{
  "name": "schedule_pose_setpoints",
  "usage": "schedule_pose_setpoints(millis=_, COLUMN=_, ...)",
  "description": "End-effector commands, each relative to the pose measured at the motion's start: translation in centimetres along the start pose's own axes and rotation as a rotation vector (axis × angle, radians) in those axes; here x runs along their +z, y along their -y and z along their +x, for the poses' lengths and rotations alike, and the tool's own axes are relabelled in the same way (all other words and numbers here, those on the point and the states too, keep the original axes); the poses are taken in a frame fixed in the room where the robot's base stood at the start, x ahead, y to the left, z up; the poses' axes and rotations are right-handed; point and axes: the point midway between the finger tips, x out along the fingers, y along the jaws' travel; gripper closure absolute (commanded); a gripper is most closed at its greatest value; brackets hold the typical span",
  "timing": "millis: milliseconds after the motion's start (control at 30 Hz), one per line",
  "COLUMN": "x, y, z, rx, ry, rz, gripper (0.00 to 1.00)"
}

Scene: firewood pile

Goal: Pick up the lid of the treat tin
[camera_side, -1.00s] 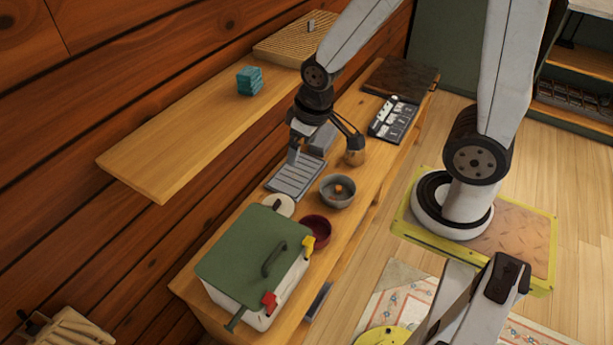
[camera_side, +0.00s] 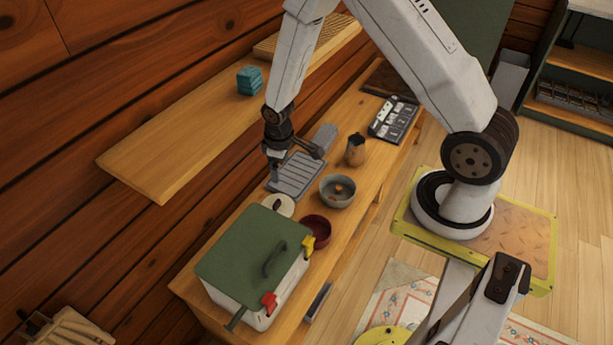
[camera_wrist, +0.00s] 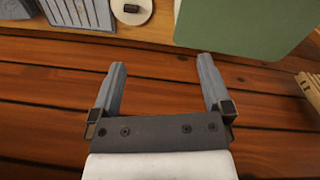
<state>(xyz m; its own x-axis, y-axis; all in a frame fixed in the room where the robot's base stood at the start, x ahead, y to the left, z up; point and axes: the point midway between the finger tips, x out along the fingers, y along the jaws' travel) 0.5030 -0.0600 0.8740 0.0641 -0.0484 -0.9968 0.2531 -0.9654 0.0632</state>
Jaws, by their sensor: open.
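The treat tin looks to be the small round cream tin behind the green-topped box; its pale lid (camera_side: 280,205) has a dark knob. The lid also shows in the wrist view (camera_wrist: 131,16), partly cut off by the top edge. Its seating on the tin is hard to make out. My gripper (camera_side: 294,160) is open and empty, above the wall side of the grey grooved tray, beyond the lid and apart from it. In the wrist view my gripper's fingers (camera_wrist: 161,65) are spread wide, with only the plank wall between them.
The large green-topped box (camera_side: 240,255) stands close beside the tin. A red bowl (camera_side: 316,236), a grey bowl (camera_side: 337,198), the grooved tray (camera_side: 297,177) and a metal jug (camera_side: 356,151) share the bench. A wooden shelf (camera_side: 150,170) runs along the wall.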

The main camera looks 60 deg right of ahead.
Motion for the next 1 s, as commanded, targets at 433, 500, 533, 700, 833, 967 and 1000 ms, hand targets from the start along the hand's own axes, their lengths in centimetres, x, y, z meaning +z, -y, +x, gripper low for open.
schedule_pose_setpoints(millis=433, x=-2.8, y=-3.8, z=9.4, rx=0.029, ry=-0.098, rz=0.076, gripper=0.0)
schedule_pose_setpoints(millis=500, x=-3.1, y=-4.4, z=10.9, rx=0.034, ry=-0.121, rz=0.095, gripper=0.0)
schedule_pose_setpoints(millis=533, x=-3.3, y=-4.7, z=11.7, rx=0.037, ry=-0.132, rz=0.104, gripper=0.0)
schedule_pose_setpoints(millis=700, x=-3.7, y=-6.1, z=15.8, rx=0.049, ry=-0.192, rz=0.151, gripper=0.0)
schedule_pose_setpoints(millis=833, x=-3.7, y=-6.9, z=18.9, rx=0.056, ry=-0.239, rz=0.187, gripper=0.0)
schedule_pose_setpoints(millis=967, x=-3.5, y=-7.5, z=21.4, rx=0.061, ry=-0.28, rz=0.218, gripper=0.0)
schedule_pose_setpoints(millis=1000, x=-3.4, y=-7.7, z=22.0, rx=0.062, ry=-0.29, rz=0.225, gripper=0.0)
